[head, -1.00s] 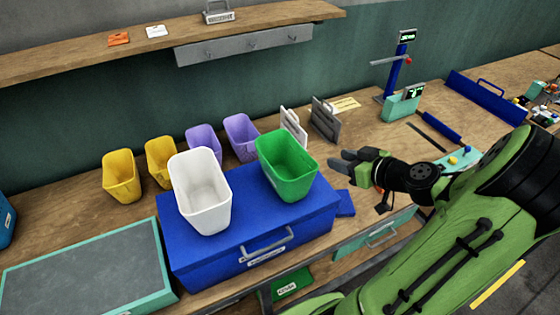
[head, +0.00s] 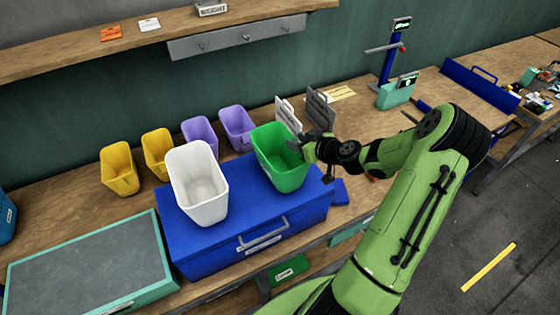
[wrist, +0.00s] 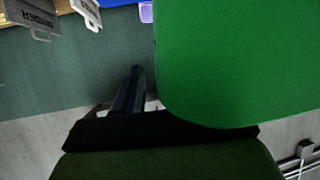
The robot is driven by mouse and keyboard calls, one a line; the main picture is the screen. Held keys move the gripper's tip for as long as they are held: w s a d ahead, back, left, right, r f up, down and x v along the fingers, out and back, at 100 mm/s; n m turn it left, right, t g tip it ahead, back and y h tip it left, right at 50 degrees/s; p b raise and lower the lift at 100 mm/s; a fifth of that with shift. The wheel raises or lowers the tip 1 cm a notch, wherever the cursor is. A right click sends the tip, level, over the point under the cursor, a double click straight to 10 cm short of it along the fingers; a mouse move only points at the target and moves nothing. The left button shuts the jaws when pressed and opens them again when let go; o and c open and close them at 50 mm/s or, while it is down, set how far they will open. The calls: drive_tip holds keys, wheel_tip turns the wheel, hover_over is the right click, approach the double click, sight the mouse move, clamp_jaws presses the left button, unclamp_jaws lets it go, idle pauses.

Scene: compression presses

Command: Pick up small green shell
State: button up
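The small green shell (head: 276,168) is an open-topped green bin. It stands upright on the right part of the blue box's lid. My gripper (head: 302,143) is at its upper right rim in the head view. In the wrist view the shell's green wall (wrist: 240,60) fills the upper right. One dark finger (wrist: 130,92) shows just left of that wall, with a narrow gap between them. The other finger is hidden behind the green in that view. The gripper looks open around the rim.
A white bin (head: 197,185) stands left of the shell on the blue box (head: 190,250). Purple bins (head: 238,128) and yellow bins (head: 119,168) stand behind and left. Grey plates (head: 320,108) stand upright close behind my gripper. A dark-topped tray (head: 85,265) lies at left.

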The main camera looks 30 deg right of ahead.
clamp_jaws()
drive_tip(key=shift+s, duration=0.1)
